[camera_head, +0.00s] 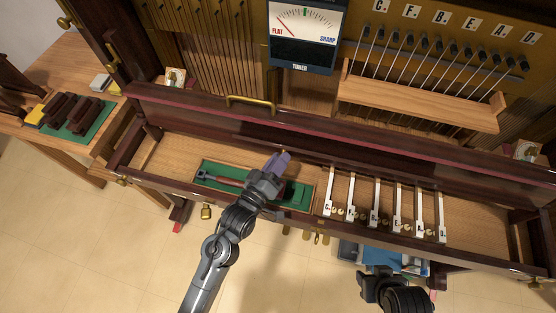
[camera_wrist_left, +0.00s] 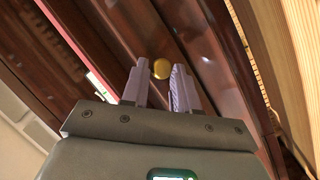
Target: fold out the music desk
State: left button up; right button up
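A long dark red-brown wooden panel (camera_head: 400,155) with a brass handle (camera_head: 250,102) runs across the piano behind the key tray; it looks like the music desk, but I cannot be sure. My left gripper (camera_head: 280,158) is over the green-lined tool tray, just in front of the panel's lower face. In the left wrist view my left gripper (camera_wrist_left: 161,88) has its two pale fingers apart and empty. A round brass knob (camera_wrist_left: 161,69) on dark wood shows between and just beyond the fingertips. My right gripper (camera_head: 380,286) is low at the right; its fingers are not clear.
The green tool tray (camera_head: 294,193) holds a red-handled tool. Several white lettered keys (camera_head: 376,203) stand right of it. A tuner (camera_head: 303,32) and a wooden rack (camera_head: 420,98) with tuning pins are behind. A side table (camera_head: 75,75) with a green mat is at left.

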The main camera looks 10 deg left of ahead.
pick_arm(q)
grip_shut()
jog(key=f+m+t+h+b, duration=0.1)
jog(key=f+t+b, duration=0.1)
jog(key=b, duration=0.2)
jog(key=shift+s, duration=0.15)
jog(key=shift+o, duration=2.3)
grip_release()
